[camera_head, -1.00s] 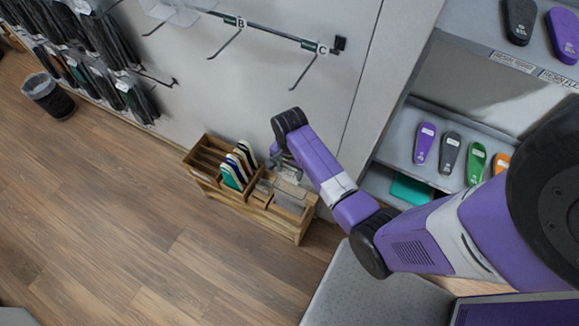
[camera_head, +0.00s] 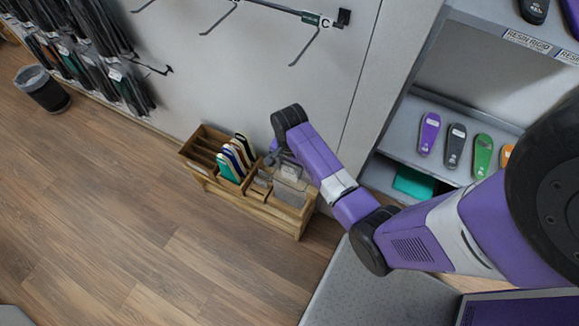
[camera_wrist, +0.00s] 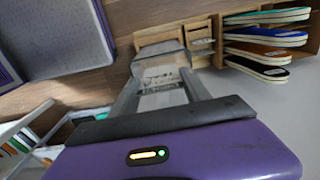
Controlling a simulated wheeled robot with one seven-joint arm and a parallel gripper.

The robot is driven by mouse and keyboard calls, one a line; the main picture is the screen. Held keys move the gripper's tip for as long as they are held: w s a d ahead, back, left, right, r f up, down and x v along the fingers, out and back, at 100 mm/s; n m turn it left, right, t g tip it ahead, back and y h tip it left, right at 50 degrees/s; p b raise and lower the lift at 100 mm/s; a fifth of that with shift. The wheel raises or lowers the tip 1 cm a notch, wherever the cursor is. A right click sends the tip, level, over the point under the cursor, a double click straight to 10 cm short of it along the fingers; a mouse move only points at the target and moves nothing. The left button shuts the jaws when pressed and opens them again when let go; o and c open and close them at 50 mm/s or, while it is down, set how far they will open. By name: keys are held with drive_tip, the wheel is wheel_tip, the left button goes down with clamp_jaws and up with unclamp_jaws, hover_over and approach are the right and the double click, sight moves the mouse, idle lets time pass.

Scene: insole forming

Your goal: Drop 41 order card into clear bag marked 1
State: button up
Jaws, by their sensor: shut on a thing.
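My gripper (camera_wrist: 160,84) points down at the right end of a wooden rack (camera_head: 298,229). Its two grey fingers are shut on a pale card (camera_wrist: 163,77) with dark print too blurred to read; I take it as the order card. In the head view my gripper (camera_head: 274,157) is small and partly hidden by my purple wrist, and the card cannot be made out. Clear, greyish bags (camera_head: 290,172) stand in the rack's right compartments, just by the gripper. No bag's number is legible. I cannot tell whether the card is inside a bag or above it.
Several coloured insoles (camera_head: 231,163) stand in the rack's middle slots, also seen at right in the wrist view (camera_wrist: 265,52). A grey bench top (camera_head: 370,290) and a shelf with insoles (camera_head: 455,145) lie to the right. Wood floor is open at left; a bin (camera_head: 42,88) stands by the wall.

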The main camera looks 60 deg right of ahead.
sight(289, 176)
drive_tip(key=shift+f+b, duration=1.75)
drive_tip(key=shift+f, duration=1.3)
drive_tip(key=shift+s+a+f+b, duration=0.2)
drive_tip(key=shift+f+b, duration=0.1)
drive_tip(key=shift+f, duration=0.3)
drive_tip(key=o, duration=1.4)
drive_tip(key=shift+a+f, duration=0.1)
drive_tip(key=shift+c, duration=0.2)
drive_tip(key=shift+w, duration=0.1)
wheel_tip(289, 176, up, 9)
drive_tip(key=d+p, duration=0.1)
drive_tip(key=shift+w+r, duration=0.2)
drive_tip(key=shift+w, duration=0.15)
